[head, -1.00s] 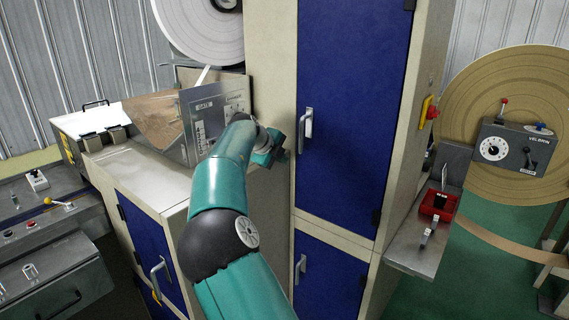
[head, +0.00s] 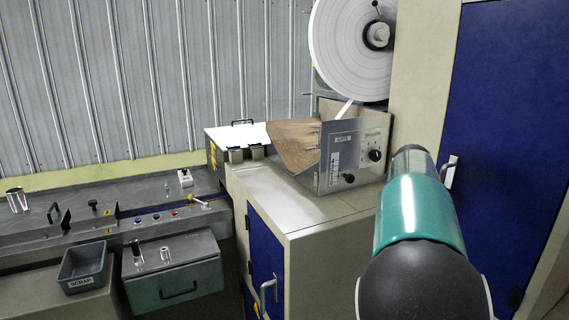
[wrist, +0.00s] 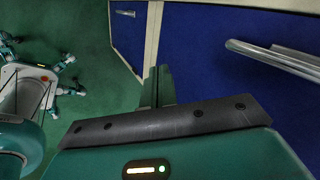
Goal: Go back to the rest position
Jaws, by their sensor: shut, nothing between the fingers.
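My arm rises at the lower right of the head view, in front of the wrapping machine. Its far end is hidden behind my own teal link there, so the gripper does not show in that view. In the wrist view my gripper (wrist: 156,86) shows with its narrow fingers together and nothing between them. It points toward the machine's blue doors and the green floor, and no contact with them can be seen.
A blue door (head: 510,130) with a metal handle (wrist: 275,58) is close to the gripper. A control box (head: 350,155), a white paper reel (head: 350,45), a low cabinet (head: 300,205) and a grey scrap bin (head: 84,265) stand to the left. Green floor (wrist: 75,30) is partly open.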

